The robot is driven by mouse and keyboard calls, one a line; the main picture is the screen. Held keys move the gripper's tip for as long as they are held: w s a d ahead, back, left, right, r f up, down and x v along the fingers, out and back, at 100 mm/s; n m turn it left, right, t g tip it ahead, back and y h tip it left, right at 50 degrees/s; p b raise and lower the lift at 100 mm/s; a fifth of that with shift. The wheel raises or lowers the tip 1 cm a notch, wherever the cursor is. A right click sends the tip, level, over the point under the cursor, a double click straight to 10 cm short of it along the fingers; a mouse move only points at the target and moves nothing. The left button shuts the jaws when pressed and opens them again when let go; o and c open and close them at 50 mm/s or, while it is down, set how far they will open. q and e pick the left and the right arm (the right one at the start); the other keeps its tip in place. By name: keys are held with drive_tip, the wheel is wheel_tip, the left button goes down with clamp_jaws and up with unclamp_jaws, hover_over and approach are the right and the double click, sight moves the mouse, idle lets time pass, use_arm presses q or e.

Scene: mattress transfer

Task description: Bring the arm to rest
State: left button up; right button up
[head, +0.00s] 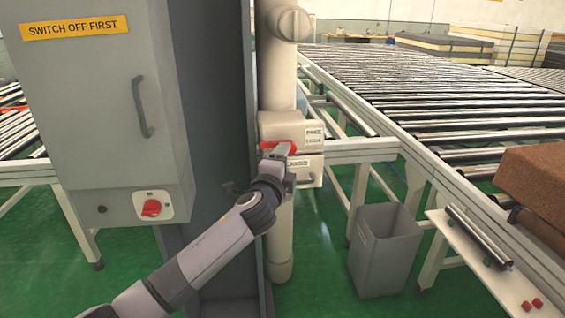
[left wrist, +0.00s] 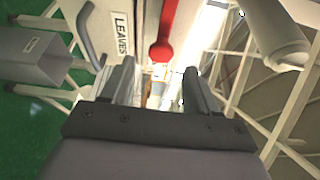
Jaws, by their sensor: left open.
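My left arm comes in from the lower left in the head view. Its gripper (head: 284,150) is up at a box (head: 300,132) on the beige vertical pipe (head: 279,85), close by a red handle (head: 268,145). In the left wrist view the two fingers of my left gripper (left wrist: 158,92) stand apart with a gap between them. The red handle, with a round knob (left wrist: 162,51), shows just beyond the fingertips. I cannot tell whether a finger touches it. A label reading "LEAVES" (left wrist: 122,33) is beside it. My right gripper is in neither view.
A grey cabinet (head: 100,90) with a red switch (head: 151,208) stands at left. A roller conveyor (head: 400,88) runs along the right, with a brown block (head: 540,180) on it. A grey bin (head: 385,250) stands on the green floor. A small shelf (head: 480,262) holds metal rods.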

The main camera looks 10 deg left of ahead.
use_arm(q)
drive_tip(key=s+a+f+n+g+h, duration=0.15)
drive_tip(key=s+f+n, duration=0.25)
drive_tip(key=s+f, duration=0.6)
drive_tip(key=s+a+f+n+g, duration=0.1)
drive_tip(key=s+f+n+g, duration=0.25)
drive_tip(key=s+f, duration=0.65)
drive_tip(key=s+a+f+n+g, duration=0.1)
drive_tip(key=s+a+f+n, duration=0.1)
drive_tip(key=s, duration=0.4)
drive_tip(key=s+a+f+n, duration=0.3)
drive_tip(key=s+f+n, duration=0.1)
drive_tip(key=s, duration=0.3)
drive_tip(key=s+a+f+n+g+y, duration=0.1)
drive_tip(key=s+a+f+n, duration=0.2)
drive_tip(key=s+f, duration=0.2)
drive_tip(key=shift+s+a+f+g, duration=0.2)
drive_tip(key=shift+s+g, duration=0.1)
drive_tip(key=shift+s, duration=0.85)
drive_tip(key=shift+n, duration=0.25)
